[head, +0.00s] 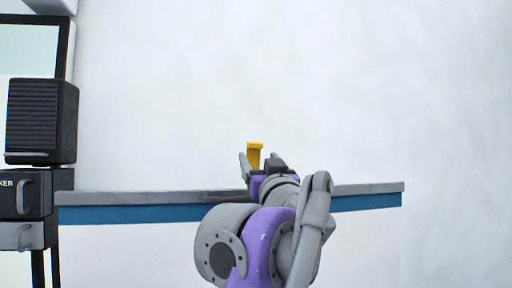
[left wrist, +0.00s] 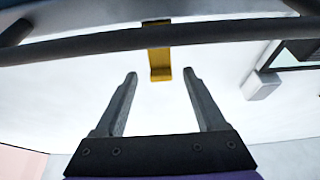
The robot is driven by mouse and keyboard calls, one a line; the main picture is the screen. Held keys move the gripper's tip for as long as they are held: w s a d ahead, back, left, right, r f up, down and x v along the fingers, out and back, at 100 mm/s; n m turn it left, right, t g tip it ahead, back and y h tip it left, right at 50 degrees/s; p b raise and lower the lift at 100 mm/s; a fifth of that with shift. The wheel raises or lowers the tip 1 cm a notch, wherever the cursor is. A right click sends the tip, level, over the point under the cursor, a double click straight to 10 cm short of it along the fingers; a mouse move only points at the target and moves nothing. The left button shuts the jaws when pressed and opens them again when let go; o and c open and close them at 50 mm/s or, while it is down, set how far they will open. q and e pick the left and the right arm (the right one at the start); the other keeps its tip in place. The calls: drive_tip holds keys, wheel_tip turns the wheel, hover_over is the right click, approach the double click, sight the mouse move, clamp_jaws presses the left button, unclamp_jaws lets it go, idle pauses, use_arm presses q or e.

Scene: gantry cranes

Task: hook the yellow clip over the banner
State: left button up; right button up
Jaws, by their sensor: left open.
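The yellow clip (head: 254,154) stands upright just beyond my left gripper (head: 262,164) in the head view, its wider cap on top. In the left wrist view the clip (left wrist: 160,64) shows ahead of the open fingers of my left gripper (left wrist: 160,74), in line with the gap between them. The fingers do not appear to touch it. I cannot pick out a banner for certain. My right gripper is not in view.
A long counter (head: 350,189) with a grey top and blue band (head: 365,203) runs behind my arm. Black boxes (head: 41,122) with handles are stacked at the left. The pale wall above the counter is bare.

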sight(254, 150)
use_arm(q)
drive_tip(key=p+x, duration=0.1)
drive_tip(key=x, duration=0.2)
drive_tip(key=shift+w+r, duration=0.2)
drive_tip(key=shift+w, duration=0.1)
drive_tip(key=shift+w+a, duration=0.15)
drive_tip(key=shift+w, duration=0.1)
drive_tip(key=shift+f, duration=0.1)
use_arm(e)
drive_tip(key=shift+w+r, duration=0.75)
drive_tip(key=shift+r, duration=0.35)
use_arm(q)
drive_tip(key=shift+s, duration=0.2)
drive_tip(key=shift+c, duration=0.7)
clamp_jaws()
